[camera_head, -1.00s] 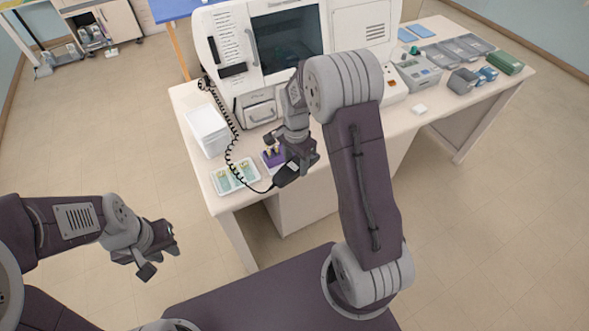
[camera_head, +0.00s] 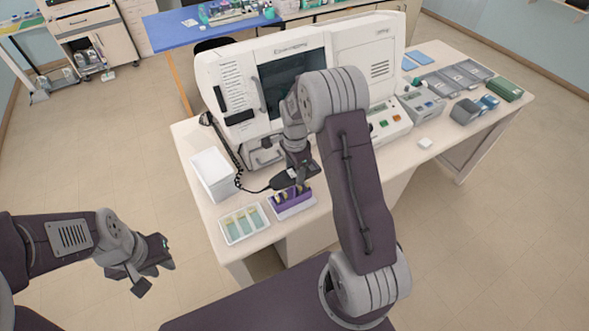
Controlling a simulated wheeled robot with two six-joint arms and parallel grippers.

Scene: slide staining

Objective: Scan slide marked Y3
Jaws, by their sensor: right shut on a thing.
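My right gripper (camera_head: 300,176) is shut on a black handheld scanner (camera_head: 284,180), held above the table just behind the purple rack. A coiled black cord (camera_head: 236,172) runs from it. The purple rack (camera_head: 294,209) holds small pale-yellow-ended items. A white tray (camera_head: 233,239) to its left holds several slides (camera_head: 242,221) with pale labels. Their markings are too small to read, so I cannot tell which is Y3. My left gripper (camera_head: 153,272) is open and empty, off the table at the lower left.
A large white machine (camera_head: 226,62) with a dark window stands behind the scanner. A white box (camera_head: 213,176) stands left of it.

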